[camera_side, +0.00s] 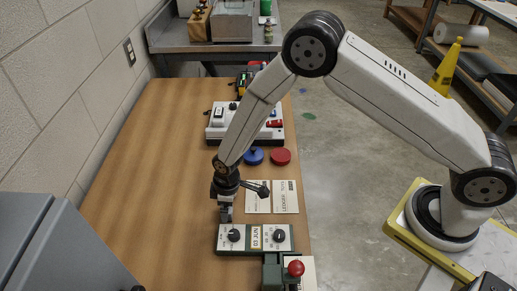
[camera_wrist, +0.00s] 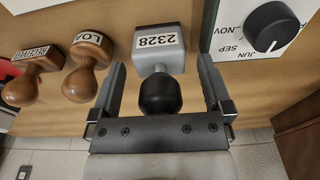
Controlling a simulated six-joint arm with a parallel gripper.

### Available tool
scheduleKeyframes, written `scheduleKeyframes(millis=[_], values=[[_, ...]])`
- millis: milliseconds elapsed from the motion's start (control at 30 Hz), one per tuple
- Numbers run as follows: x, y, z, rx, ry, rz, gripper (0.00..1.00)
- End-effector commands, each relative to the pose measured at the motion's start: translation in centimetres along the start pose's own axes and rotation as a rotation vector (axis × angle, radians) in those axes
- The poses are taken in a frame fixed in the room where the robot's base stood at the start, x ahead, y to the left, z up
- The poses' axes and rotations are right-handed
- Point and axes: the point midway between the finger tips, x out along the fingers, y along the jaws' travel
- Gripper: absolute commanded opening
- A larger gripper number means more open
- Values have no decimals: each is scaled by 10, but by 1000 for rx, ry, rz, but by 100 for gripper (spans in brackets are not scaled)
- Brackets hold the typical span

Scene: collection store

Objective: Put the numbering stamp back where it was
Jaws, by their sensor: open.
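The numbering stamp (camera_wrist: 159,48) has a pale grey block labelled 2328 and a round black knob. In the wrist view it lies between the two fingers of my gripper (camera_wrist: 163,66), with visible gaps on both sides. The fingers are open and do not appear to grip it. In the side view my gripper (camera_side: 225,212) is low over the wooden table, just behind the dial box. The stamp cannot be made out clearly there. I cannot tell what its base rests on.
Two wooden-handled stamps (camera_wrist: 84,66) (camera_wrist: 30,76) are left of the numbering stamp. A dial box (camera_side: 257,238) is close on its right in the wrist view. Cards (camera_side: 286,196), blue (camera_side: 254,157) and red (camera_side: 281,157) round items lie farther back. The table's left side (camera_side: 140,180) is clear.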

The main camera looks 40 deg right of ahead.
Motion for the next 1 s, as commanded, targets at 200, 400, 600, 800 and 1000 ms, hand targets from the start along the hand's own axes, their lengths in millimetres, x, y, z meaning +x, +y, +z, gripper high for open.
scheduleKeyframes(millis=[200, 400, 600, 800, 1000], values=[[-9, 0, -1, 0, 1, 0, 100], [-27, 0, -1, 0, 2, 1, 100], [-52, 0, -1, 0, 2, 1, 100], [-79, 0, -1, 0, 2, 1, 100], [-102, 0, -1, 0, 1, 1, 100]])
